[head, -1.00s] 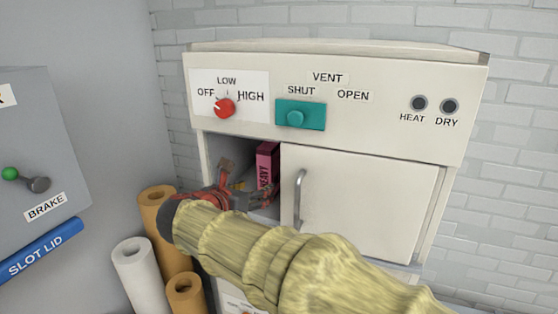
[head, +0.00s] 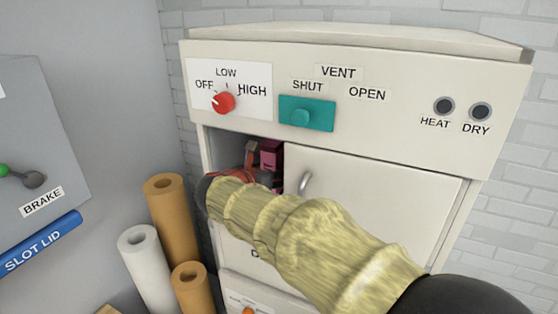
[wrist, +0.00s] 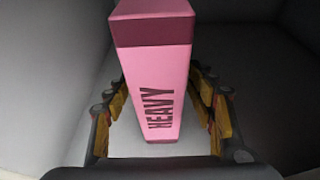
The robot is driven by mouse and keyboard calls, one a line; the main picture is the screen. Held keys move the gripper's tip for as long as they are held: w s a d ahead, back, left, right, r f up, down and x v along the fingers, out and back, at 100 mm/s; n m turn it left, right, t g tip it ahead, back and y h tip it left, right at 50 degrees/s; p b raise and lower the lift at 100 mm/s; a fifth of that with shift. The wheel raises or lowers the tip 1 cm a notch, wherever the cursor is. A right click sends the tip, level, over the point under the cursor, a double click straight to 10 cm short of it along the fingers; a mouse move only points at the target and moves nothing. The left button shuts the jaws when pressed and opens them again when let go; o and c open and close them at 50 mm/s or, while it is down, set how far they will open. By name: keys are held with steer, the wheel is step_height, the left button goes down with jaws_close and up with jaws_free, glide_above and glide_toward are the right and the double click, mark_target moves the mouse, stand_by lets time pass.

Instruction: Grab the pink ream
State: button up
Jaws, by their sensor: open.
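The pink ream (wrist: 157,75), marked HEAVY, stands upright inside the cabinet compartment. In the wrist view it sits between the two fingers of my gripper (wrist: 160,115), with a gap on each side. My gripper is open around it and not closed on it. In the head view only the top part of the pink ream (head: 270,155) shows, at the compartment opening. My gripper (head: 250,168) reaches into that opening, partly hidden by my arm.
The cabinet door (head: 385,190) with its handle (head: 305,183) is right of the opening. The red knob (head: 223,102) and teal vent slider (head: 306,113) are above. Tan and white rolls (head: 145,265) stand at left. The compartment's grey walls (wrist: 60,70) flank my gripper.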

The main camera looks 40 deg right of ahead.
steer(key=shift+x, duration=1.35)
steer(key=c, duration=0.3)
steer(key=shift+a, duration=0.1)
steer(key=c, duration=1.1)
jaws_close()
steer(key=shift+r, duration=0.15)
